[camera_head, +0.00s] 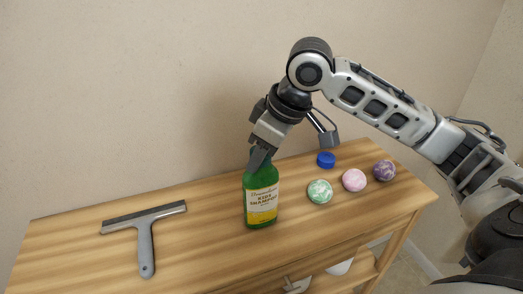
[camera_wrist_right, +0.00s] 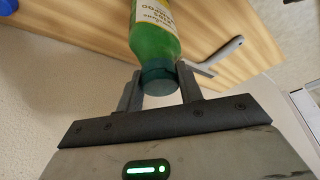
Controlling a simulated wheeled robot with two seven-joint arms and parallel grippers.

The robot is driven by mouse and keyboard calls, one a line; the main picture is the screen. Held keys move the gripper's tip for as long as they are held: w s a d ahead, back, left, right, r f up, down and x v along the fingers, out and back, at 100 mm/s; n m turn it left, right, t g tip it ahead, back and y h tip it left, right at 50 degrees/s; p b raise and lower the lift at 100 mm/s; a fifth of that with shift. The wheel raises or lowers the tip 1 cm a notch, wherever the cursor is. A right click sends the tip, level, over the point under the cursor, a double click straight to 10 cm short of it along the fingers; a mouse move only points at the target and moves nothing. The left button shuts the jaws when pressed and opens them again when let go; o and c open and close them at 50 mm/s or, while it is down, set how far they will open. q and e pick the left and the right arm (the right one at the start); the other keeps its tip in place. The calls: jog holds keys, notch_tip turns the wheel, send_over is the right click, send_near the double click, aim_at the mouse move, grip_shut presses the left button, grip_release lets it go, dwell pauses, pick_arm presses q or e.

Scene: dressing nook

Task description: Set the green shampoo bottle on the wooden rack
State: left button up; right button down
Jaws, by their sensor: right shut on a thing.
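The green shampoo bottle (camera_head: 261,196) stands upright at the wooden rack (camera_head: 200,240), with its cream and yellow label facing me. My right gripper (camera_head: 261,158) comes down from above and is shut on the bottle's neck. In the right wrist view, the two fingers (camera_wrist_right: 160,92) sit on either side of the bottle's dark cap, and the bottle body (camera_wrist_right: 153,42) stretches away toward the wood. I cannot tell whether the base touches the top or hangs just above it. My left gripper is not in view.
A grey squeegee (camera_head: 145,240) lies left of the bottle. A blue cap (camera_head: 326,159) and green (camera_head: 319,191), pink (camera_head: 354,180) and purple (camera_head: 384,170) balls lie to the right. A lower shelf (camera_head: 355,272) holds a white thing. The wood between squeegee and bottle is clear.

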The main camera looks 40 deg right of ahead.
jog(key=shift+f, duration=0.15)
jog(key=c, duration=0.9)
grip_release()
jog(key=shift+s+d+r, duration=0.1)
jog(key=shift+r, duration=0.4)
jog(key=v, duration=1.1)
jog(key=shift+r, duration=0.1)
